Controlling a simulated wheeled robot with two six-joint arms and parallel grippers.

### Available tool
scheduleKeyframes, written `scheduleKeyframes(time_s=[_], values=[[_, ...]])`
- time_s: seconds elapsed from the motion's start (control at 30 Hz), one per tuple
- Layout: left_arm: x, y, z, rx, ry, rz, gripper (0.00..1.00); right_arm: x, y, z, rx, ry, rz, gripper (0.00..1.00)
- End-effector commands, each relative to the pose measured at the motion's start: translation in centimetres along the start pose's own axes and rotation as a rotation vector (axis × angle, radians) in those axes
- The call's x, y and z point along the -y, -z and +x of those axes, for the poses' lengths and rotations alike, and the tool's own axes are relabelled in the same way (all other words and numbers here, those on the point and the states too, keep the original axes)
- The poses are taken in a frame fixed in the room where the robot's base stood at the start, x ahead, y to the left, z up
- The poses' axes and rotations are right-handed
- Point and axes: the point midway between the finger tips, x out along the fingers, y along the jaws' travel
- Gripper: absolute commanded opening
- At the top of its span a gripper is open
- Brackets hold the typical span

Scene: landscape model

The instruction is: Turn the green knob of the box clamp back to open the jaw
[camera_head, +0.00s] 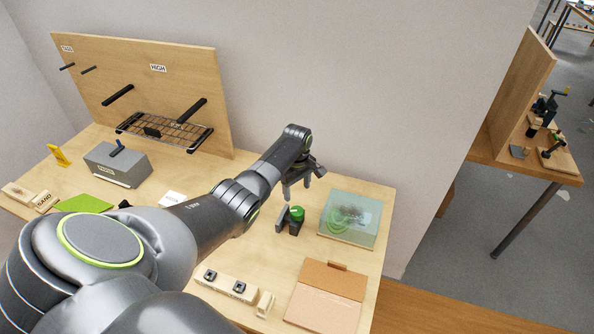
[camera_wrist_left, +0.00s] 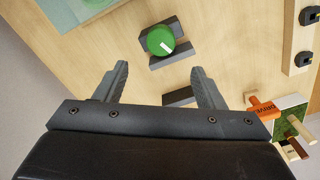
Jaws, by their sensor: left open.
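The box clamp (camera_head: 281,219) stands on the wooden table, with dark jaw pieces and a round green knob (camera_head: 297,214). In the left wrist view the green knob (camera_wrist_left: 159,40) has a white mark and sits on a dark block. My left gripper (camera_head: 301,186) is open and empty, above and behind the clamp in the head view. In the left wrist view the knob is just beyond the gap between the fingertips (camera_wrist_left: 160,68), apart from them. My right gripper is not in view.
A translucent box (camera_head: 350,219) stands right of the clamp. A brown folder-like board (camera_head: 326,296) and a wooden block with dark fittings (camera_head: 228,284) lie nearer. A pegboard panel with a wire rack (camera_head: 165,131) and a grey box (camera_head: 118,164) are at left.

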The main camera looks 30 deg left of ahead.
Motion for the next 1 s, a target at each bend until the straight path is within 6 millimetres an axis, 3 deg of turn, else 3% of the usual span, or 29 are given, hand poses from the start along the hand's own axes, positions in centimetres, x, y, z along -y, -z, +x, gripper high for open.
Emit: scheduleKeyframes(time_s=[0.2,0.43,1.0], values=[[0.0,0.0,-3.4,-0.001,-0.003,0.001,0.63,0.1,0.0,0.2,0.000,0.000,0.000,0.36],[0.0,0.0,-6.1,0.000,-0.001,0.000,0.63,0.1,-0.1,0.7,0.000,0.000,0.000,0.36],[0.0,0.0,-6.8,0.001,0.001,0.000,0.63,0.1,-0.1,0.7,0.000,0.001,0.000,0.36]])
